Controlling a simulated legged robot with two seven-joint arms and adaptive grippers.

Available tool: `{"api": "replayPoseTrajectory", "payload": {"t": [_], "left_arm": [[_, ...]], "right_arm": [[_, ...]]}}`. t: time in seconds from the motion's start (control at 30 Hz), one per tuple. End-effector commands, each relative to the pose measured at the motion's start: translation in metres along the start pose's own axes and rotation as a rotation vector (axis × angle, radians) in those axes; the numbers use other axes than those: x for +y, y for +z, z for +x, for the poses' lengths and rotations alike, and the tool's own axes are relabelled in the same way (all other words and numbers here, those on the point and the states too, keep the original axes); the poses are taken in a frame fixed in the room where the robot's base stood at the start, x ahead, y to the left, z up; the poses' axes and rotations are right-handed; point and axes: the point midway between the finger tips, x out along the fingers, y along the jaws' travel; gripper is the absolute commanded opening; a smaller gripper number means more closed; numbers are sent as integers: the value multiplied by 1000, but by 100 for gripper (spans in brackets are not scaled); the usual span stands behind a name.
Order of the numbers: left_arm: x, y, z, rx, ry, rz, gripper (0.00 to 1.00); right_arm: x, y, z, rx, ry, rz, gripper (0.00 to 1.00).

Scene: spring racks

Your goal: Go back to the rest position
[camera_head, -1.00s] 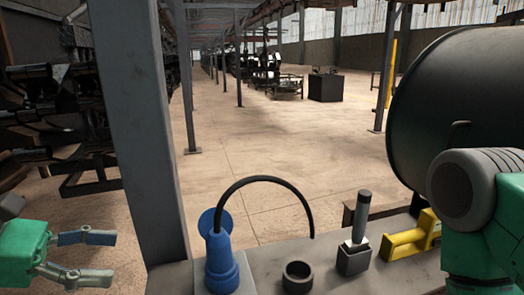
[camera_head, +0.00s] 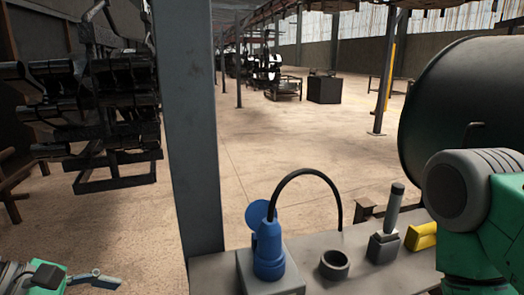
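My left gripper (camera_head: 95,280) is at the bottom left corner, partly cut off by the frame edge. One finger shows clearly, pointing right, and the other is out of frame or hidden. It is left of the grey post and away from the bench, with nothing seen in it. My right arm's green and grey links show at the right edge, but its gripper is not in view.
A grey bench (camera_head: 215,275) runs along the bottom with a blue plug (camera_head: 268,250) on a black cable, a dark ring (camera_head: 334,264), a handled block (camera_head: 384,245) and a yellow part (camera_head: 421,237). A grey post (camera_head: 188,130) rises beside it. A dark drum (camera_head: 460,110) stands right. Racks (camera_head: 110,110) stand left.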

Motion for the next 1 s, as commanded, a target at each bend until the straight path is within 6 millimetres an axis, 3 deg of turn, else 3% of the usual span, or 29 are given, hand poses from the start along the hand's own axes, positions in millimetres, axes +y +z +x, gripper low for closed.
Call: {"api": "replayPoseTrajectory", "payload": {"t": [0.27, 0.4, 0.53, 0.7, 0.8, 1.0], "left_arm": [[-49, -96, 44, 343, -174, 408, 58], [-94, -156, 64, 490, -386, 795, 58], [-140, -196, 79, 507, -600, 1172, 58], [-191, -220, 96, 417, -790, 1549, 58], [-209, -224, 101, 365, -841, 1670, 58], [-218, -225, 105, 338, -864, 1734, 58]], "right_arm": [[0, 0, 0, 0, 0, 0, 0], [0, 0, 0, -1, 0, 0, 0], [0, 0, 0, -1, 0, 1, 0], [0, 0, 0, -1, 0, 0, 0], [0, 0, 0, -1, 0, 0, 0], [0, 0, 0, -1, 0, 0, 0]]}}
